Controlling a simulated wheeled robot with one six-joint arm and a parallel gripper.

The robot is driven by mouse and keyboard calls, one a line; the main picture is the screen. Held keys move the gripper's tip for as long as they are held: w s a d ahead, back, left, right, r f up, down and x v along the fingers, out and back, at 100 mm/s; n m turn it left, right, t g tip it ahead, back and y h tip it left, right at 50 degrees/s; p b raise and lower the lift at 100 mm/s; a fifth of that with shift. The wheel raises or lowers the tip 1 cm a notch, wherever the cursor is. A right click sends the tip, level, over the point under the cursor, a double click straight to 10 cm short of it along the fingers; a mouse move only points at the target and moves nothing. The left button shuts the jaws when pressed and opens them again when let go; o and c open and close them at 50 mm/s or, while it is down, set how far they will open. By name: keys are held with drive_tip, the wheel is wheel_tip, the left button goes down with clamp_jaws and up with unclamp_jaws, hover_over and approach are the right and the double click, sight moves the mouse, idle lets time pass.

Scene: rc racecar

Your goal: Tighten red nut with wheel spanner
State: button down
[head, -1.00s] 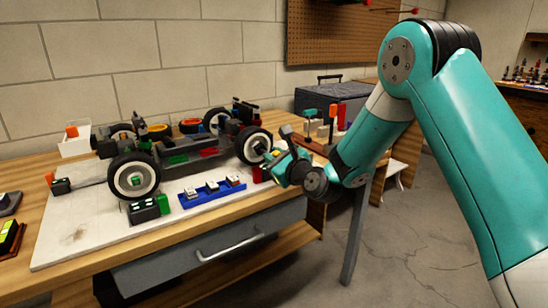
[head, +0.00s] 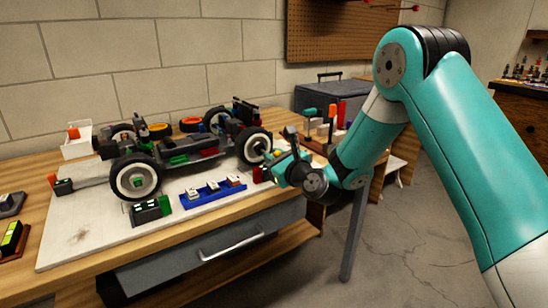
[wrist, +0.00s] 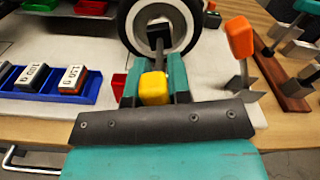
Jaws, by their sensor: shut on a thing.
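The racecar chassis (head: 190,145) stands on a pale board with black tyres and white rims. My gripper (head: 273,163) is at its near right wheel (head: 255,147). In the wrist view, my gripper (wrist: 153,85) is shut on the wheel spanner, whose yellow end (wrist: 154,88) sits between the teal fingers. The spanner's dark shaft and head (wrist: 159,36) point at the centre of the wheel (wrist: 188,40). The red nut is not visible; the spanner head covers the hub's middle. I cannot tell whether the head is seated on it.
A blue tray (head: 212,192) with several labelled blocks lies left of my gripper. A red block (wrist: 119,84) is close to the left finger. An orange-handled tool (wrist: 240,38) and a wooden tool rack (wrist: 280,85) stand to the right.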

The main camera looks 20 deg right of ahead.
drive_tip(key=shift+r+m+p, duration=0.1)
drive_tip(key=shift+m+p, duration=2.1)
drive_tip(key=shift+p, duration=0.2)
drive_tip(key=shift+n, duration=0.4)
drive_tip(key=shift+s+d+b, duration=0.15)
drive_tip(key=shift+s+b, duration=0.25)
drive_tip(key=shift+b, duration=0.35)
drive_tip(key=shift+b+v, duration=1.7)
drive_tip(key=shift+r, duration=0.1)
wheel_tip(320, 180, up, 5)
drive_tip(key=p, duration=0.5)
